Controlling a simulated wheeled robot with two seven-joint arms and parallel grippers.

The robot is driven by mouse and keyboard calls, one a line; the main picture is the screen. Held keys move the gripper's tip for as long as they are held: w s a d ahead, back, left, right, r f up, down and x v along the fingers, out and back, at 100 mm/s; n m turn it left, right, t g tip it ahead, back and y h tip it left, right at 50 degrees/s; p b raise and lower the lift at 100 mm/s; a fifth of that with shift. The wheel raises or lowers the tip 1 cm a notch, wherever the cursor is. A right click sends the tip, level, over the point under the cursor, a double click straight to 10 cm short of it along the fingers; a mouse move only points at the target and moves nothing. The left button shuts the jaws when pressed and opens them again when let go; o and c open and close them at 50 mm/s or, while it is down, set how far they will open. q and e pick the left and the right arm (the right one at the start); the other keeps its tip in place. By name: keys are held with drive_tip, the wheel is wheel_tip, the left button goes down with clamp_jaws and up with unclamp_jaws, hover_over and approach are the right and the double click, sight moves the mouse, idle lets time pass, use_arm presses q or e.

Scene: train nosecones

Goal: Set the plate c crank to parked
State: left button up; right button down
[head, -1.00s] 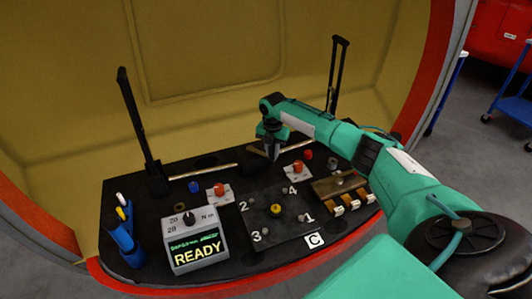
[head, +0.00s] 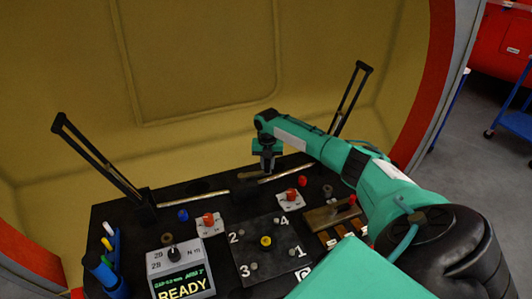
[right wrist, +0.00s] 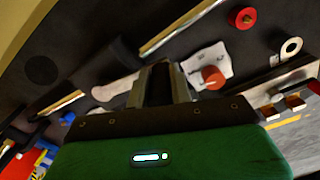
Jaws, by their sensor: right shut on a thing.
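The black plate marked C (head: 304,273) carries numbers 1 to 4 and a yellow knob in its middle. Behind it a dark crank piece (head: 246,192) sits between two metal rods that run to tall black levers. The left lever (head: 100,160) leans far left and the right lever (head: 352,97) leans right. My right gripper (head: 267,168) points down at the middle of the rods, shut on the dark crank grip, which the fingers mostly hide. The right wrist view shows the gripper (right wrist: 160,85) beside the rods. My left gripper is not in view.
Red knobs on white cards (head: 208,222) (head: 291,197) stand in front of the rods. A grey box (head: 181,270) reading READY is front left, near blue pen holders (head: 105,275). A wooden block (head: 330,215) is at the right. A yellow wall closes the back.

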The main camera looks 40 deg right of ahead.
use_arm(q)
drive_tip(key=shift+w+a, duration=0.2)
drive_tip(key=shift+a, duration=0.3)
use_arm(e)
drive_tip(key=shift+w+d+r, duration=0.1)
drive_tip(key=shift+w+d, duration=0.15)
drive_tip(key=shift+w, duration=0.25)
drive_tip(key=c, duration=1.3)
unclamp_jaws()
drive_tip(key=shift+a, duration=0.1)
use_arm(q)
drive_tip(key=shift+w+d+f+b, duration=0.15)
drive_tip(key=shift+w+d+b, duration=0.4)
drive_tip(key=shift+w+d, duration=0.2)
use_arm(e)
drive_tip(key=shift+o, duration=0.2)
wheel_tip(320, 180, up, 14)
drive_tip(key=shift+f, duration=0.2)
